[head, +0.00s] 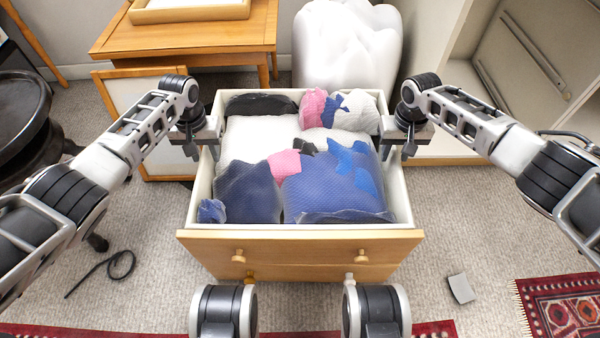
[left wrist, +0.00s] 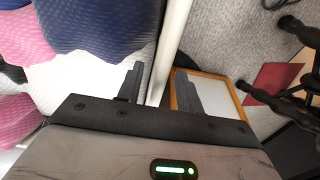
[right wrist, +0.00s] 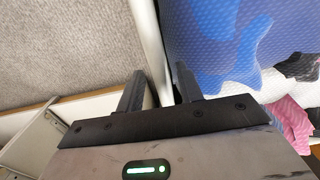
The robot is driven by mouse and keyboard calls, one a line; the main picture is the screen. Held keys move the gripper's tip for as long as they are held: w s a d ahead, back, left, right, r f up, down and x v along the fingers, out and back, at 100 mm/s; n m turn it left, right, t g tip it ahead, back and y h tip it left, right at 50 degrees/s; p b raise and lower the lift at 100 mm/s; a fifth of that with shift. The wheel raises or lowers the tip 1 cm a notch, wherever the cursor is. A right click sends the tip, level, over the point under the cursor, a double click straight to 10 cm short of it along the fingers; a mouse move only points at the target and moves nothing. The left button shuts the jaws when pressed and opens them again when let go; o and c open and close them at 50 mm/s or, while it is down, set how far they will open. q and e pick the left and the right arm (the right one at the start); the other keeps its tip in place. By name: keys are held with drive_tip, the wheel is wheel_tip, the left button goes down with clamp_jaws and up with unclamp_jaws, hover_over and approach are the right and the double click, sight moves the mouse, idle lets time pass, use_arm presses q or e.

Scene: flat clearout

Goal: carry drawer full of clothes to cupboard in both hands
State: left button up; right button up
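The drawer (head: 300,243) has a wooden front with round knobs and pale side walls. It is full of blue, white, pink and black clothes (head: 250,190). My left gripper (head: 197,135) straddles the rim of its left wall, which shows in the left wrist view (left wrist: 172,40). My right gripper (head: 408,135) straddles the right wall's rim, which shows in the right wrist view (right wrist: 148,30). Both grippers look open, with gaps between fingers and wall. A pale open cupboard (head: 470,75) with metal rails inside stands at the right.
Another wooden front with knobs (head: 305,271) shows under the drawer. A wooden table (head: 190,38) and a white lumpy bag (head: 345,45) stand behind. A dark round table (head: 20,110) is at the left. A cable (head: 105,265), a small grey object (head: 461,288) and a red rug (head: 565,305) lie on the floor.

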use_arm(q)
clamp_jaws()
use_arm(e)
clamp_jaws()
idle(1.1)
use_arm(q)
drive_tip(key=shift+w+r, duration=0.25)
drive_tip(key=shift+r, duration=0.15)
use_arm(e)
drive_tip(key=shift+w+r, duration=0.15)
drive_tip(key=shift+r, duration=0.25)
